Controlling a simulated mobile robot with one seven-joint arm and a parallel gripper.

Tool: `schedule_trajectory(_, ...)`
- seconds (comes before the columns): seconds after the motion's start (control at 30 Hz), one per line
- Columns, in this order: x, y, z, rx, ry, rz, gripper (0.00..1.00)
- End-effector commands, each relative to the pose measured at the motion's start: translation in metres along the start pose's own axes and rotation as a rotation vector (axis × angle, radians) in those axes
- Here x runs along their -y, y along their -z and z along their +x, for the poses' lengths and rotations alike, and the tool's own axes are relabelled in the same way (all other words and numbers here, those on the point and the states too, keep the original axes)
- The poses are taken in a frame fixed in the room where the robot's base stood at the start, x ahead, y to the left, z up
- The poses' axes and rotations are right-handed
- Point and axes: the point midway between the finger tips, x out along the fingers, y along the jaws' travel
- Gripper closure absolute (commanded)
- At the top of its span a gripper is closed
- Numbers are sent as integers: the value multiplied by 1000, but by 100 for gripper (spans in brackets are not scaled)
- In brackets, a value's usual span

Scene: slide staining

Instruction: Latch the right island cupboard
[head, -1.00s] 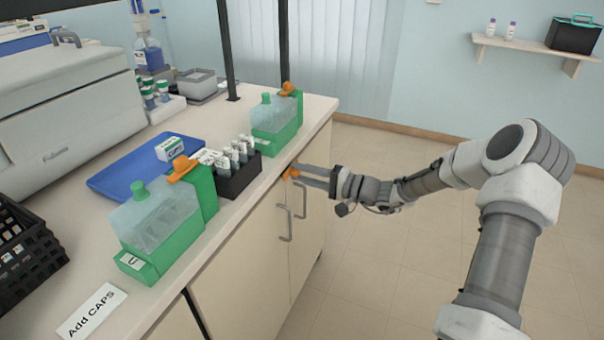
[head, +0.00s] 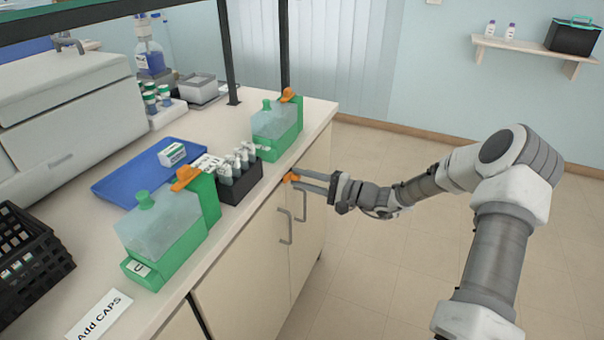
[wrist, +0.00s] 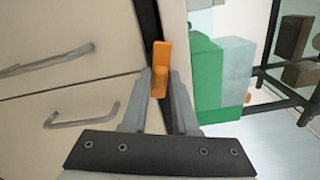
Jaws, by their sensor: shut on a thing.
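The island cupboard (head: 245,290) has two pale doors with grey bar handles (head: 285,228), and both doors look closed. An orange latch (head: 291,178) sits at the top of the doors, just under the counter edge. My gripper (head: 308,181) reaches it from the right. In the wrist view the orange latch (wrist: 160,66) stands between the two grey fingertips of my gripper (wrist: 160,80), which are shut on it. A door handle (wrist: 82,117) shows at the left in the wrist view.
On the counter (head: 232,225) stand two green-based tanks (head: 165,235) (head: 275,130) with orange clips, a dark rack (head: 240,180) of bottles and a blue tray (head: 130,190). The floor (head: 400,270) right of the cupboard is clear.

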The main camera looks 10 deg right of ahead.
Motion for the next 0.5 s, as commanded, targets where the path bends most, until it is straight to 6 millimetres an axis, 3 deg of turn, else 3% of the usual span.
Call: schedule_trajectory(0.5, 3, -1, 0, 0, -1, 492, 100)
